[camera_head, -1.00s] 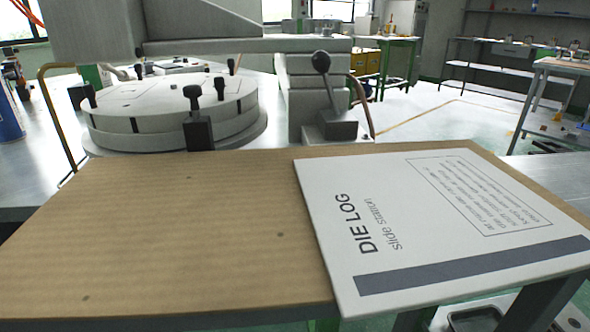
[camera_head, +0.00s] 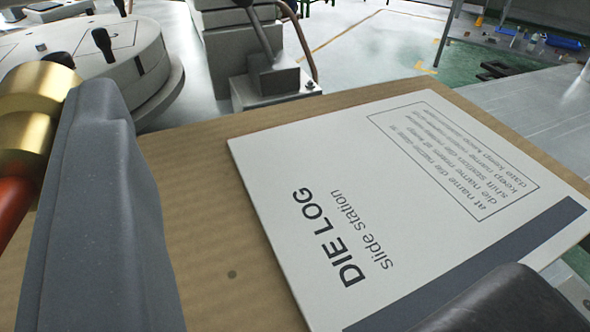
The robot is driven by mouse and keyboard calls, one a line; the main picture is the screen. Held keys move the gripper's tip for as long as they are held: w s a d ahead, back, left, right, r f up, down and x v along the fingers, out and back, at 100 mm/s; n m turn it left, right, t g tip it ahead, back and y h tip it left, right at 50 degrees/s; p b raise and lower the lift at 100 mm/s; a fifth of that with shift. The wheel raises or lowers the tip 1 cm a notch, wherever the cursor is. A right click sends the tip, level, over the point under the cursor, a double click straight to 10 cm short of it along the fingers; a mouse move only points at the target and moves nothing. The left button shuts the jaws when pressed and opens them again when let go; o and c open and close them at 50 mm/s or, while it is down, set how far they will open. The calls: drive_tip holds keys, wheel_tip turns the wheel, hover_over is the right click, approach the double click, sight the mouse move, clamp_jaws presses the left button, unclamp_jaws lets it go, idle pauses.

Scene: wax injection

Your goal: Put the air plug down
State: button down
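My gripper (camera_head: 300,200) shows as a large grey finger at the left and a dark finger at the lower right. The fingers are wide apart, and nothing is held in the gap between them. A brass fitting (camera_head: 30,115) with an orange-red hose (camera_head: 12,205) is at the left edge, beside the outer side of the left finger. It looks like the air plug, and the frame edge cuts it off. I cannot tell whether it touches the finger or rests on the brown board (camera_head: 225,285).
A white "DIE LOG" card (camera_head: 330,165) lies on the board. A lever on a grey block (camera_head: 275,80) stands behind it. A round white die (camera_head: 120,65) with black knobs is at the upper left. Bare board shows between the left finger and the card.

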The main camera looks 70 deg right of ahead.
drive_tip(key=shift+f+m+g+h+b, duration=0.3)
drive_tip(key=shift+g+h+b, duration=0.1)
drive_tip(key=shift+h+b, duration=0.1)
drive_tip(key=shift+f, duration=0.1)
wheel_tip(320, 180, down, 10)
drive_tip(key=shift+r+b, duration=0.1)
drive_tip(key=shift+b, duration=0.55)
drive_tip(key=shift+f, duration=0.2)
